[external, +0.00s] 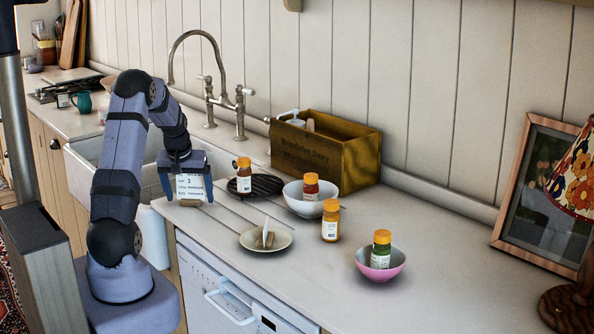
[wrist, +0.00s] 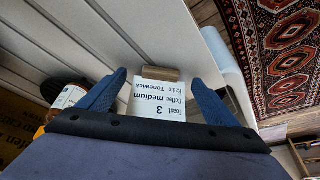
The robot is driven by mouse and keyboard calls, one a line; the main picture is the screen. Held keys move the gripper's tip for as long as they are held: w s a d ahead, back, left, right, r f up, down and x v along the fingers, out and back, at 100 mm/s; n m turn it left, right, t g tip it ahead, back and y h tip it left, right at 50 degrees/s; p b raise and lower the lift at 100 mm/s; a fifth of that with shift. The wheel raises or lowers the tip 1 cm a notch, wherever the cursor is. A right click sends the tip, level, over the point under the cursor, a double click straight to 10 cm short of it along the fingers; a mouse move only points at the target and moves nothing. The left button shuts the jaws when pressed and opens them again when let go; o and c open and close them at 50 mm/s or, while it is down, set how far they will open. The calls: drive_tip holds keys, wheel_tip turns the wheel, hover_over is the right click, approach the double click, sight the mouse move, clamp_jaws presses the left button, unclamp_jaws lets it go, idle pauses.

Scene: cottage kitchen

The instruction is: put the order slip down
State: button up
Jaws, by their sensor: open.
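The order slip (external: 190,186) is a white card with printed text and a "3", upright in a small brown holder (external: 190,202). It appears to stand on the counter near its left front edge, by the sink. My gripper (external: 187,192) is over it, pointing down, with its fingers open on either side. In the wrist view the slip (wrist: 158,104) is between the blue fingers of my gripper (wrist: 160,82), with a gap on each side. Its brown holder (wrist: 161,73) shows beyond the fingertips.
An orange-capped jar (external: 244,178) stands on a dark round trivet (external: 268,184) just right of my gripper. A plate with another card holder (external: 282,238), a white bowl (external: 312,208), a lone jar (external: 331,222) and a pink bowl (external: 391,271) are further right.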

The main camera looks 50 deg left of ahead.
drive_tip(key=b+v, duration=0.2)
drive_tip(key=v, duration=0.9)
drive_tip(key=shift+r, duration=0.35)
drive_tip(key=shift+s+d, duration=0.1)
drive_tip(key=d+f+m, duration=0.1)
drive_tip(key=d+f, duration=0.1)
drive_tip(key=d, duration=0.4)
drive_tip(key=d+f+m+h, duration=0.1)
drive_tip(key=d+f, duration=0.1)
drive_tip(key=d, duration=0.5)
drive_tip(key=d+f+m+g+h, duration=0.1)
drive_tip(key=d+f+m, duration=0.1)
drive_tip(key=d, duration=0.5)
drive_tip(key=shift+s+d+f, duration=0.2)
drive_tip(key=shift+s+f, duration=0.05)
drive_tip(key=shift+f, duration=0.2)
drive_tip(key=s+d+f+m+g, duration=0.1)
drive_tip(key=s+d+f+m, duration=0.1)
drive_tip(key=s+d, duration=0.4)
drive_tip(key=s+d+f+m+g+h, duration=0.1)
drive_tip(key=s+d+f+m, duration=0.2)
drive_tip(key=s+d+f, duration=0.2)
drive_tip(key=s+d, duration=0.2)
drive_tip(key=d, duration=0.2)
drive_tip(key=shift+d, duration=0.1)
